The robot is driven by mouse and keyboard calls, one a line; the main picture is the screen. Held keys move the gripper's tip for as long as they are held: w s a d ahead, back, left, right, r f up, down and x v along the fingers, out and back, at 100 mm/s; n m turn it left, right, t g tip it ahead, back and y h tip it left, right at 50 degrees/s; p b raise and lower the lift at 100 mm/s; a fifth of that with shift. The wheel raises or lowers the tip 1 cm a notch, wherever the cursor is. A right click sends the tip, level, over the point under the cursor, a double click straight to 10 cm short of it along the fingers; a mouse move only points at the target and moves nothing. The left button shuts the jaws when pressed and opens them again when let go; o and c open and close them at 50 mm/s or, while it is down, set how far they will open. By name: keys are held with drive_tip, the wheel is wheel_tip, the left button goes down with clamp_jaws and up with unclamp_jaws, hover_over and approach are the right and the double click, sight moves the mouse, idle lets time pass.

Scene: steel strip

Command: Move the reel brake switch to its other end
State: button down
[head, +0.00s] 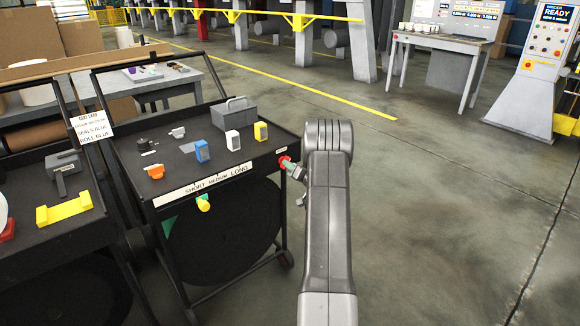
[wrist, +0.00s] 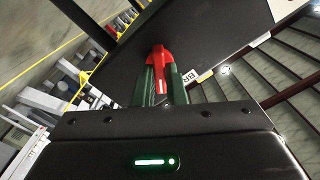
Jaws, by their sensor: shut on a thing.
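The reel brake switch, a red lever (wrist: 160,62), shows in the wrist view between the two green fingers of my gripper (wrist: 161,84). My gripper is shut on it. A white label starting with "BR" (wrist: 203,76) sits just right of it, the rest of its text hidden or cut off. In the head view the red switch (head: 283,160) is at the right edge of the black cart (head: 225,178), with my gripper (head: 290,166) at it. My arm hides part of that area, so I cannot tell which end the switch is at.
The cart top carries a grey toolbox (head: 234,112), blue (head: 202,150), white (head: 233,140) and yellow (head: 261,131) blocks and an orange item (head: 155,172). A yellow knob (head: 203,204) sticks out at its front. A second cart (head: 45,235) stands left. Floor to the right is clear.

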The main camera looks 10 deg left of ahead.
drive_tip(key=c, duration=1.5)
unclamp_jaws()
drive_tip(key=shift+d, duration=0.1)
drive_tip(key=v, duration=1.3)
drive_tip(key=shift+s+d, duration=0.2)
drive_tip(key=shift+s, duration=0.1)
drive_tip(key=shift+w, duration=0.1)
drive_tip(key=x, duration=1.3)
drive_tip(key=shift+w+a, duration=0.2)
drive_tip(key=shift+a, duration=0.1)
drive_tip(key=shift+d, duration=0.1)
